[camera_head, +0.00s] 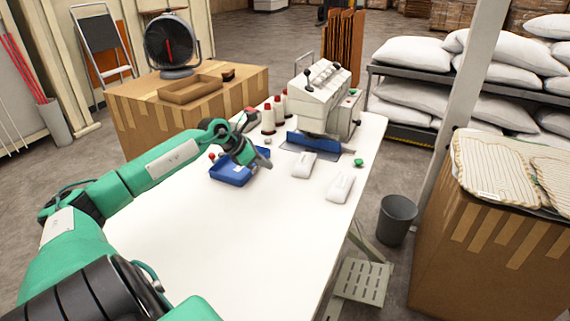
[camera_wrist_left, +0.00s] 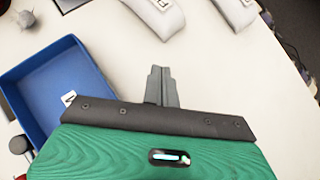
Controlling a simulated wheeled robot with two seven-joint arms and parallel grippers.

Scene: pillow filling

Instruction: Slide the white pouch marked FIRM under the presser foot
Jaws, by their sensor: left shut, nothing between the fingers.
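Two white pouches lie flat on the white table (camera_head: 215,245), the nearer-to-machine pouch (camera_head: 303,166) and the right pouch (camera_head: 341,187). Both show at the top of the left wrist view, one near the middle (camera_wrist_left: 158,14) and one at the right (camera_wrist_left: 237,10). Each has a small dark mark, but I cannot read which says FIRM. The white sewing machine (camera_head: 323,97) stands behind them with a blue part (camera_head: 310,140) in front; its presser foot is too small to make out. My left gripper (camera_head: 264,162) is shut and empty, left of the pouches, seen also in the wrist view (camera_wrist_left: 162,86).
A blue tray (camera_head: 228,177) lies beside my left gripper. Thread cones (camera_head: 268,120) stand left of the machine. A green object (camera_head: 359,162) lies near the table's right edge. A dark bin (camera_head: 396,220) stands on the floor. The table's near part is clear.

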